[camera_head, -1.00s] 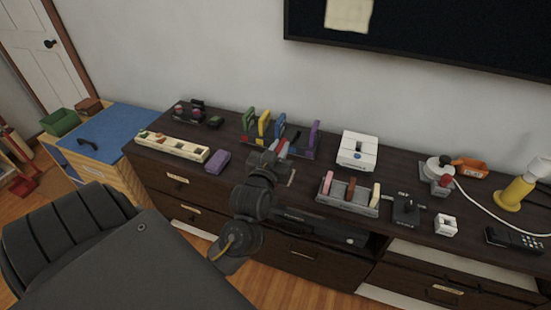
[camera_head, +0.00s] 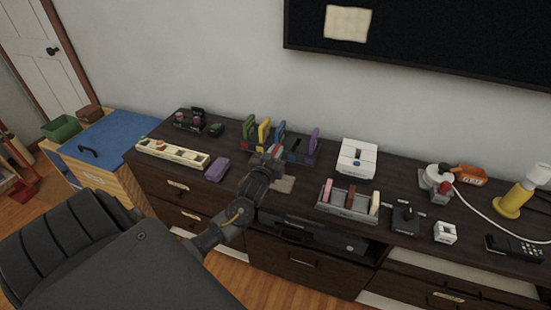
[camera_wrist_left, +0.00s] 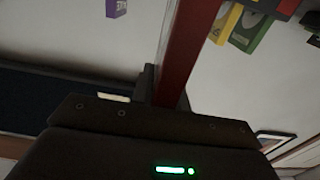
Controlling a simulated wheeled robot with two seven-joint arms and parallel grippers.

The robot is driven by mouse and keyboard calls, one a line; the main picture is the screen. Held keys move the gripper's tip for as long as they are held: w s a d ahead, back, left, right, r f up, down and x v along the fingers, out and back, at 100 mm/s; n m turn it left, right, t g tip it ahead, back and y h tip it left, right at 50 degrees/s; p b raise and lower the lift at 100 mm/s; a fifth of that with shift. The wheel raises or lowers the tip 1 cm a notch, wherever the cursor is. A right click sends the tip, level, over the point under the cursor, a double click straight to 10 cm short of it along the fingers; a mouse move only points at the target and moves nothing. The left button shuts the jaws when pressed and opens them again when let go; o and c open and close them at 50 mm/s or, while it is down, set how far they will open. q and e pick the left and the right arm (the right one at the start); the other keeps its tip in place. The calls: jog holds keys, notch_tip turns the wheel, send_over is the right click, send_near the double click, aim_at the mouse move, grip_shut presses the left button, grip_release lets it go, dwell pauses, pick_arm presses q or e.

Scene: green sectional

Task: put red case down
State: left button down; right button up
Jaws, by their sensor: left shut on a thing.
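The red case (camera_wrist_left: 187,55) shows large in the left wrist view, a long upright red slab rising from between the jaws. My left gripper (camera_head: 272,153) is shut on it, just in front of the dark rack (camera_head: 303,157) in the head view. Only a small bit of red shows there; the gripper hides the rest. The rack holds a green case (camera_head: 249,124), a yellow case (camera_head: 264,129), a blue case (camera_head: 280,134) and a purple case (camera_head: 313,141), standing upright. I cannot tell whether the red case touches the rack. My right gripper is not in view.
A purple box (camera_head: 217,169) and a long cream tray (camera_head: 172,153) lie left of my arm. A white box (camera_head: 357,158) and a tray with coloured blocks (camera_head: 347,205) stand to the right. A TV (camera_head: 430,35) hangs on the wall behind.

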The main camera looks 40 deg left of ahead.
pick_arm(q)
jog(key=shift+w+a+f, duration=0.1)
jog(key=shift+f, duration=1.55)
jog(key=c, duration=1.4)
grip_release()
jog(key=shift+f, duration=0.1)
jog(key=shift+o, duration=0.2)
jog(key=shift+r, duration=0.2)
jog(key=b+v, duration=0.1)
jog(key=v, duration=1.1)
jog(key=shift+f, duration=0.15)
